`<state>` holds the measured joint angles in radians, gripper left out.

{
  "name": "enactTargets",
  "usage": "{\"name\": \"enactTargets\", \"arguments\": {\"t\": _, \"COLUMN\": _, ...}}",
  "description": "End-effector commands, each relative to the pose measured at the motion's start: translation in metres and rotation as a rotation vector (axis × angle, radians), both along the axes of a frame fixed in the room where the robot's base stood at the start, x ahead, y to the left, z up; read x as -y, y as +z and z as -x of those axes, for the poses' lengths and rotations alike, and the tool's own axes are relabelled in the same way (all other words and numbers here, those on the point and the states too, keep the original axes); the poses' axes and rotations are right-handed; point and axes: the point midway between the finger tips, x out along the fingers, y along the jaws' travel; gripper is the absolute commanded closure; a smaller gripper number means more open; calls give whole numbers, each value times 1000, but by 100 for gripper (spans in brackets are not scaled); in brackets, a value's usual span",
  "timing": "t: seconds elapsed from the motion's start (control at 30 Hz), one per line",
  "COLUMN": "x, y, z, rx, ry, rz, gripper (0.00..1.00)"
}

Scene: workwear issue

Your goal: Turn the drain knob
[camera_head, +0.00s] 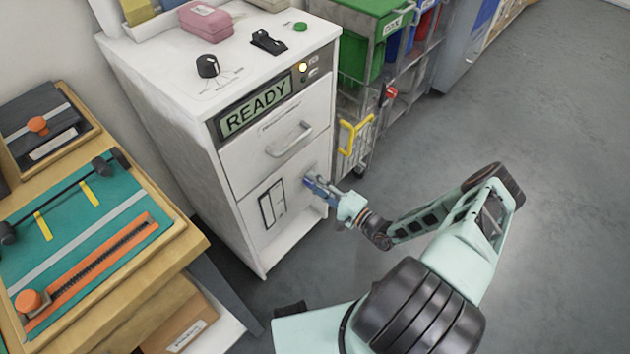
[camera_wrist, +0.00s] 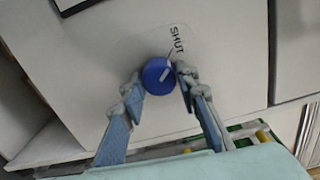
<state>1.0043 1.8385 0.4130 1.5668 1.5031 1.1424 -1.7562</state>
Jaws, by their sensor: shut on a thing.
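The drain knob (camera_wrist: 157,75) is a round blue knob on the white front panel of the cabinet (camera_head: 262,158). In the wrist view a pale mark on it points up and right, towards the printed word SHUT (camera_wrist: 177,39). My gripper (camera_wrist: 159,79) is shut on the knob, with one finger on its left side and one on its right. In the head view my gripper (camera_head: 309,181) reaches the lower right of the cabinet front, and its fingers hide the knob.
The cabinet has a READY display (camera_head: 256,105), a drawer handle (camera_head: 290,140) and a black dial (camera_head: 208,66) on top. A wooden bench with a teal board (camera_head: 75,220) stands left. A rack with a green bin (camera_head: 362,50) stands behind right. The grey floor at right is clear.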

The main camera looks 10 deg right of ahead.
Motion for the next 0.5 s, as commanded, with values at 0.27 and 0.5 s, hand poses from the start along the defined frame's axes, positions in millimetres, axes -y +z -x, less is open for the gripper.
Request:
{"name": "enactTargets", "arguments": {"t": 0.27, "x": 1, "y": 0, "z": 0, "rx": 34, "ry": -2, "rz": 51, "gripper": 96}}
{"name": "enactTargets", "arguments": {"t": 0.5, "x": 1, "y": -1, "z": 0, "rx": 39, "ry": -2, "rz": 57, "gripper": 96}}
